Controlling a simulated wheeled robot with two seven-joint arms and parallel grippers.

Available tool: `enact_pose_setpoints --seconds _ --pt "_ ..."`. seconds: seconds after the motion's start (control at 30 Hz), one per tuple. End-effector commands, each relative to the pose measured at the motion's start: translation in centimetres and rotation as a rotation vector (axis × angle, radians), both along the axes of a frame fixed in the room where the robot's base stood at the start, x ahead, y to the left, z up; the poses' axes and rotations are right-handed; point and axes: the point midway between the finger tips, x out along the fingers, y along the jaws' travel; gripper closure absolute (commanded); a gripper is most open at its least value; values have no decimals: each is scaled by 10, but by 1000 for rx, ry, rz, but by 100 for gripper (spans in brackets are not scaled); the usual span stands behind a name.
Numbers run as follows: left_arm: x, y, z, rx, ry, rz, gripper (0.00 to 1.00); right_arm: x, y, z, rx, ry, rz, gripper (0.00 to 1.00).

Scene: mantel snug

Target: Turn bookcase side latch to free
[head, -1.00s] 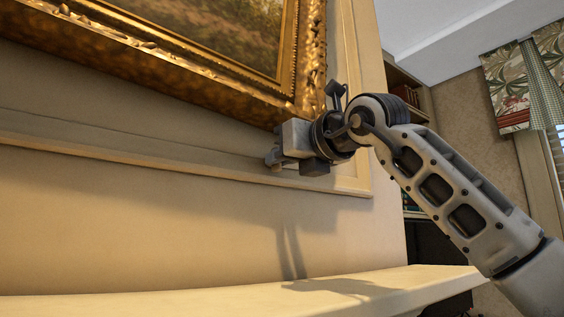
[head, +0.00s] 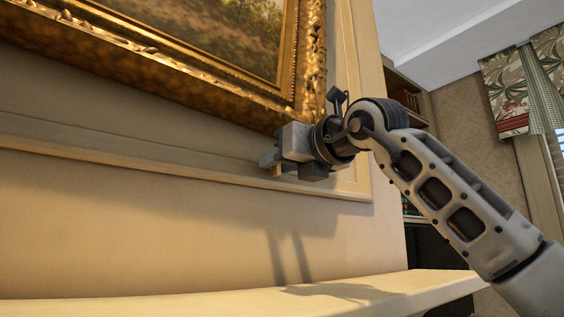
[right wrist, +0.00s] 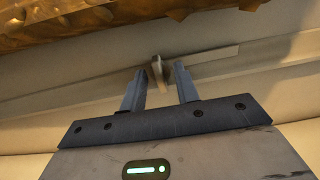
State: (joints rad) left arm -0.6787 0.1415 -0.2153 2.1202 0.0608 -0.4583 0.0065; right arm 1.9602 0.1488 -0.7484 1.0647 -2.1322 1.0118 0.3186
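A small pale latch (right wrist: 157,70) stands out from the cream wall panel, just below the gilt picture frame, in the right wrist view. It lies between the tips of my right gripper's two fingers (right wrist: 161,72). The fingers are apart, with a visible gap on each side of the latch. In the head view my right gripper (head: 267,162) is at the panel moulding under the frame's lower right corner. There the latch is mostly hidden or too small to make out clearly. My left gripper is not in view.
The gilt picture frame (head: 308,85) hangs close above my right gripper. A cream mantel shelf (head: 180,303) runs below, with open space between it and the gripper. A bookcase (head: 412,100) stands behind my right arm, and a patterned curtain (head: 508,90) hangs at far right.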

Motion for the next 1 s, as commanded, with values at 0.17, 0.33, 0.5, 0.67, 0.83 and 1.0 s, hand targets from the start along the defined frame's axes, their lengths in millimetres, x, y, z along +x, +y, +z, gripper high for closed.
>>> enact_pose_setpoints --seconds 0.17,0.33,0.5,0.67,0.83,1.0 --pt "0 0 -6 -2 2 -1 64 -8 -6 -1 1 -4 0 69" --pt "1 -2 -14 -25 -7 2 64 -34 -26 -2 2 -7 -2 69" --pt "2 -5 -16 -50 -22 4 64 -68 -51 -3 0 -6 -2 69" --pt "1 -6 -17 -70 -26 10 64 -98 -72 -1 1 -4 -2 69" --pt "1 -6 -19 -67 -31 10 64 -119 -87 0 1 -3 -1 69" --pt "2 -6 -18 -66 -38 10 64 -128 -93 0 1 -1 0 69"
